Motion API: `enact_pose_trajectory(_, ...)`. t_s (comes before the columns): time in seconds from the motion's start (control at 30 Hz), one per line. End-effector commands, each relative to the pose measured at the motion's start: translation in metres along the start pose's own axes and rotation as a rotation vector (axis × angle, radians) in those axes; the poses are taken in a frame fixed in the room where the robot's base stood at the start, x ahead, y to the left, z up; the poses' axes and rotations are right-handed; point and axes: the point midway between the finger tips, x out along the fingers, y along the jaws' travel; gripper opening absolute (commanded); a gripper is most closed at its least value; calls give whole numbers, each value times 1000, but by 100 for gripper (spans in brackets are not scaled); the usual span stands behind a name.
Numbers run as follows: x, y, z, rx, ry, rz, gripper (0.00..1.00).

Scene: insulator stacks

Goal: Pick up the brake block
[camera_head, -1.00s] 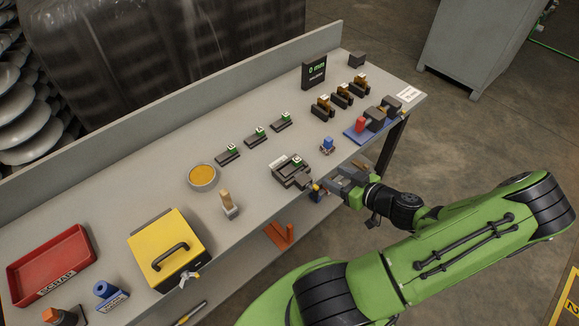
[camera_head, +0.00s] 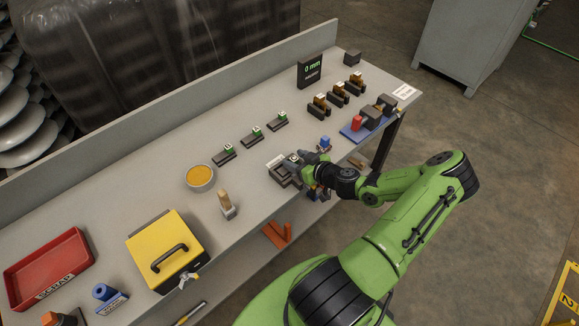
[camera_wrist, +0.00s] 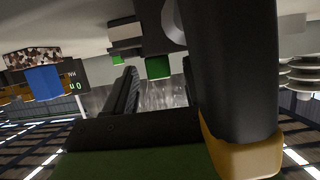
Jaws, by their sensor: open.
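No part is clearly marked as the brake block. Small dark blocks with green and white tops stand in a row on the bench, the nearest to my arm being one dark block (camera_head: 277,122). A dark fixture (camera_head: 279,175) with a pale label lies at the bench's front edge. My gripper (camera_head: 303,170) is at this fixture's right side, low over the bench edge, and hides part of it. It is open, and I see nothing held. In the wrist view, a dark block with a green part (camera_wrist: 158,67) shows beyond dark gripper parts; contact cannot be told.
A small blue-topped piece (camera_head: 324,143) stands just right of my gripper. A blue tray (camera_head: 347,135) with red and dark parts is farther right. Brown-topped blocks (camera_head: 338,92) and a 0 mm display (camera_head: 310,70) stand behind. A yellow bowl (camera_head: 200,177) and yellow box (camera_head: 165,247) are left.

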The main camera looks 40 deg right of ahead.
Motion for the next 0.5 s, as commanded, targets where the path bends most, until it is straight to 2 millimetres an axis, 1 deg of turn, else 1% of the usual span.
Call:
enact_pose_trajectory(0.07,0,0,0,0,0,0,55)
enact_pose_trajectory(0.4,-1,0,0,-1,0,0,3)
enact_pose_trajectory(0.43,-1,0,0,-1,0,0,0)
enact_pose_trajectory(0.5,-1,0,0,-1,0,0,0)
